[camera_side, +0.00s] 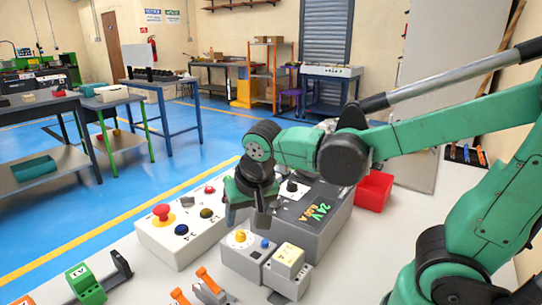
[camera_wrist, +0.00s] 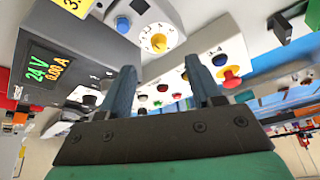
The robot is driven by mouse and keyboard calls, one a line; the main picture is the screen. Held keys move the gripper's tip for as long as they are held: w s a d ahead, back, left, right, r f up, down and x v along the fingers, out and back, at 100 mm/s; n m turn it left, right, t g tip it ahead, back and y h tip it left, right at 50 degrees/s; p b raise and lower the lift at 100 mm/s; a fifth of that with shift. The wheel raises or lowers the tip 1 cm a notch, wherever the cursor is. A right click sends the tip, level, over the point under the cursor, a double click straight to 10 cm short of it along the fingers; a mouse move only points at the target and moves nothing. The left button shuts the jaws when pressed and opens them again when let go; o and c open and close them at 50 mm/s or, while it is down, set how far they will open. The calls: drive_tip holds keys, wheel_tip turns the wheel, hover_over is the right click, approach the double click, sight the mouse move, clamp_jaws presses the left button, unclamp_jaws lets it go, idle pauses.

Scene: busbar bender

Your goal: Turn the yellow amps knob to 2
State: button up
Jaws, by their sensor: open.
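The yellow amps knob (camera_side: 240,237) sits on a small light box (camera_side: 238,262) in front of the grey power supply. In the wrist view the yellow knob (camera_wrist: 158,43) shows on a round white dial with small marks; which mark it points to is not clear. My gripper (camera_side: 247,215) points down above and close to the knob in the side view. In the wrist view my gripper (camera_wrist: 160,80) has its two dark fingers wide apart, with nothing between them. The knob appears beyond the fingertips, and I see no contact.
The power supply (camera_side: 328,232) has a lit display reading 24V and an amps value. A blue button (camera_side: 265,243) is beside the knob. A control box (camera_side: 172,240) with a red mushroom button stands left.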

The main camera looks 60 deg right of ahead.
sight(240, 233)
drive_tip(key=m, duration=0.1)
drive_tip(key=w+f+m+g+h, duration=0.1)
drive_tip(key=shift+w+m, duration=0.3)
drive_tip(key=shift+m, duration=0.1)
drive_tip(key=shift+x, duration=2.8)
clamp_jaws()
